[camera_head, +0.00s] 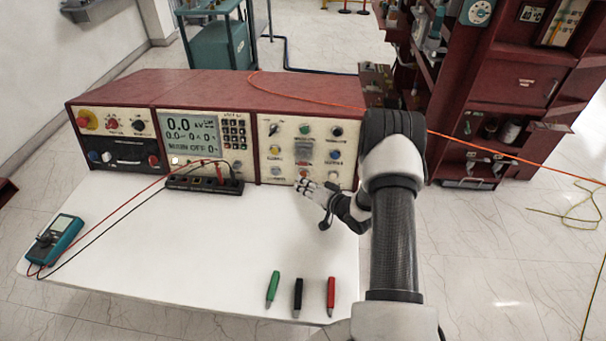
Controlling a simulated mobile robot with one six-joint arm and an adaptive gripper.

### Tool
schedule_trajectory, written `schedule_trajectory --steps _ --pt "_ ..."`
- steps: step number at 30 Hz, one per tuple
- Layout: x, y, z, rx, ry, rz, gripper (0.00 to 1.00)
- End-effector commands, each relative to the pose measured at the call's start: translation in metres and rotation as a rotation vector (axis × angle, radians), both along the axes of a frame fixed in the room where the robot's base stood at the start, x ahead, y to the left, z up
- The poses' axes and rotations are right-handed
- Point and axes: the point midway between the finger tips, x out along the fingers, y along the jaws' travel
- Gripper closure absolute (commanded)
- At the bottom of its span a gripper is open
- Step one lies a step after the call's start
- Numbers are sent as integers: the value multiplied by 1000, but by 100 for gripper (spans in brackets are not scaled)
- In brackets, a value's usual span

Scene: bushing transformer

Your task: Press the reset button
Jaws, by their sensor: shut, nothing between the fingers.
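The red test console (215,84) stands along the back of the white table. Its right panel (289,140) carries several knobs and buttons, among them a yellow button (274,150), a blue button (335,154) and a red button (303,170). The labels are too small to read, so I cannot tell which one is the reset button. My gripper (303,186) is shut and empty. Its fingertips are just below the red button in the picture and point toward the lower part of the right panel. I cannot tell whether they touch it. The gripper hides the panel's lower edge.
A black terminal strip (204,185) with red and black leads lies before the console. A blue multimeter (57,239) is at the left. The table's middle is clear. An orange cable crosses behind my arm.

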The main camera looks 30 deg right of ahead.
Motion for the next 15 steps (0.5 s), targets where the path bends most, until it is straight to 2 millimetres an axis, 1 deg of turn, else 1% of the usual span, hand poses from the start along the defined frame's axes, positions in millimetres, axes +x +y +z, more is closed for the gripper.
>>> schedule_trajectory --steps 8,15 --pt "-1 1 0 0 0 0 100" --pt "-18 12 6 2 2 -1 100"
